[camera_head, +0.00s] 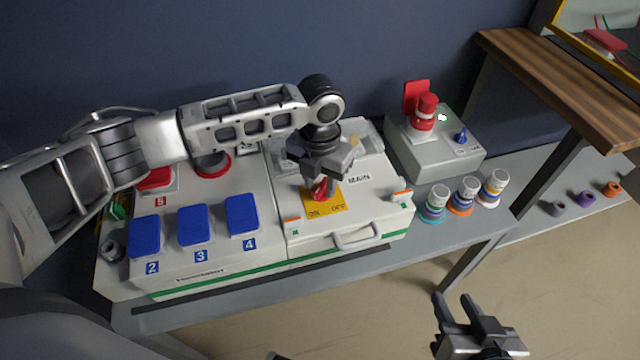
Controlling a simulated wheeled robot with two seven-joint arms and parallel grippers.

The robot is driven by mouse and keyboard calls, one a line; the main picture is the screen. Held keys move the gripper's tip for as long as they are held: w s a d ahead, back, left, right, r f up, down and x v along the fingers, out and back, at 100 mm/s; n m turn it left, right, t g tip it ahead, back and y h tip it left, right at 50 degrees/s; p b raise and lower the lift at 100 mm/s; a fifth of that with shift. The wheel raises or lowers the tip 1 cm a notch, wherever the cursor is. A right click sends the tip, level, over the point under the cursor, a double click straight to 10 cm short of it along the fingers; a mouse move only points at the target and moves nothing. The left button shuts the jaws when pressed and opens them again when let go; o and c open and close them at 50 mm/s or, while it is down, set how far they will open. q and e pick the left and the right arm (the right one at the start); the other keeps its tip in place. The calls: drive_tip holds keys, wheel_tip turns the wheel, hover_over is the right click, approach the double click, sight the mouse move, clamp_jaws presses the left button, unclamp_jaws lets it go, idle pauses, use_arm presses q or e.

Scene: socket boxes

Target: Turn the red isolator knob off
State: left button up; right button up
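The red isolator knob (320,186) sits on a yellow plate (341,202) marked ON and OFF, on the white panel labelled MAIN. My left gripper (321,190) points down over the knob, with its fingers on either side of it. The fingers and wrist hide most of the knob, so its exact angle and whether the fingers press on it cannot be told. My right gripper (456,306) is open and empty, low at the bottom right, away from the panel.
Blue covered sockets (193,226) line the panel's front left, with a handle (355,237) at front right. A grey box (437,152) with a red plug (425,110) stands to the right. Several banded cylinders (463,196) stand on the bench. A wooden shelf (560,85) is at far right.

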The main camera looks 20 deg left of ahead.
use_arm(q)
drive_tip(key=shift+f, duration=0.55)
clamp_jaws()
